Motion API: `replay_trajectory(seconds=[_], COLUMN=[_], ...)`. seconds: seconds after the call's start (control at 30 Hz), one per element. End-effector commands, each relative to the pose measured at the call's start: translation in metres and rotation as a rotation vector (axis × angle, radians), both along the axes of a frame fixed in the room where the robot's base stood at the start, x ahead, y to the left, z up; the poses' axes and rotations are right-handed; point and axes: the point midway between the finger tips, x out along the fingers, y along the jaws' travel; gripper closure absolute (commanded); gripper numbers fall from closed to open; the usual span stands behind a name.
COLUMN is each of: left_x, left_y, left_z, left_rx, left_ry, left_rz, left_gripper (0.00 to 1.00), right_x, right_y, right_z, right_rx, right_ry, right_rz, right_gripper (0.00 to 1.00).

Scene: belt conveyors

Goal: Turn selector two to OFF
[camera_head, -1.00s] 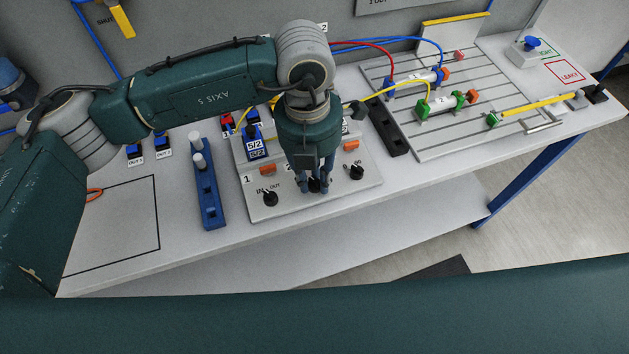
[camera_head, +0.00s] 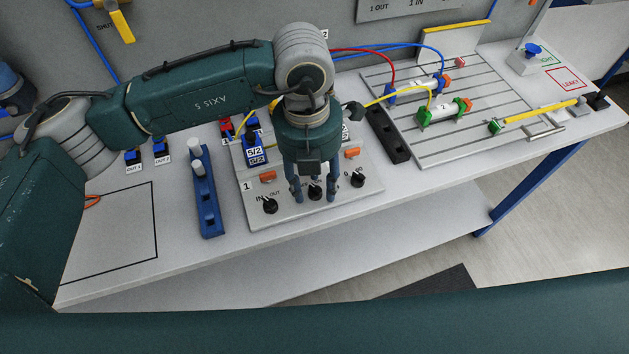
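The selector panel (camera_head: 290,218) lies on the bench with three black knobs in a row. The middle knob, selector two (camera_head: 315,193), sits below my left gripper (camera_head: 315,198). The gripper points down with its two fingers spread, one on each side of the knob, with visible gaps to it. Whether the fingertips touch the panel, and which way this knob points, I cannot tell. The left knob (camera_head: 270,206) stands by "IN" and "OUT" markings, and the right knob (camera_head: 357,180) is uncovered. My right gripper is not in view.
A blue rack (camera_head: 207,200) with white pegs stands left of the panel. Valves marked 5/2 (camera_head: 254,148) with hoses stand behind the knobs. A black block (camera_head: 388,136) and a grooved plate (camera_head: 430,155) with cylinders are at the right. The bench's front left is clear.

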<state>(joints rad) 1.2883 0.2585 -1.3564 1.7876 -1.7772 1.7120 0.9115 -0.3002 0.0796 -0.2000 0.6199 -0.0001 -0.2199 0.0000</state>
Motion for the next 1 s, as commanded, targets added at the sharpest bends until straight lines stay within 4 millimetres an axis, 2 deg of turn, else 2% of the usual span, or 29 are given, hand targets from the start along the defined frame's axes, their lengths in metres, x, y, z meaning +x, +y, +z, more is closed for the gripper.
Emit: replay_trajectory(seconds=[0.17, 0.27, 0.37, 0.7, 0.83, 1.0], left_x=[-0.001, 0.0, 0.0, 0.003, 0.004, 0.003], left_y=[0.0, 0.0, 0.0, 0.004, 0.006, 0.007], left_z=[0.0, 0.006, 0.02, 0.091, 0.109, 0.119], left_rx=[0.0, -0.001, -0.001, -0.001, -0.001, 0.0], left_ry=[0.002, 0.0, -0.001, -0.002, -0.001, 0.001], left_rz=[-0.002, -0.002, -0.002, -0.001, 0.0, -0.001], left_gripper=[0.59, 0.59, 0.59, 0.59, 0.59, 0.59], right_x=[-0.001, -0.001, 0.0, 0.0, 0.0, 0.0], right_y=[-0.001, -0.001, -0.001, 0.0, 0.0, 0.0], right_z=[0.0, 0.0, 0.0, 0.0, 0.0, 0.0], right_rx=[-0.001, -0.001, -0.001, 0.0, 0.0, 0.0], right_ry=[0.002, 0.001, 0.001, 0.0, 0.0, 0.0], right_rz=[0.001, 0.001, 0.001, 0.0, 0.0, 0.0], right_gripper=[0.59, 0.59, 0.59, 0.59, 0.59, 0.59])
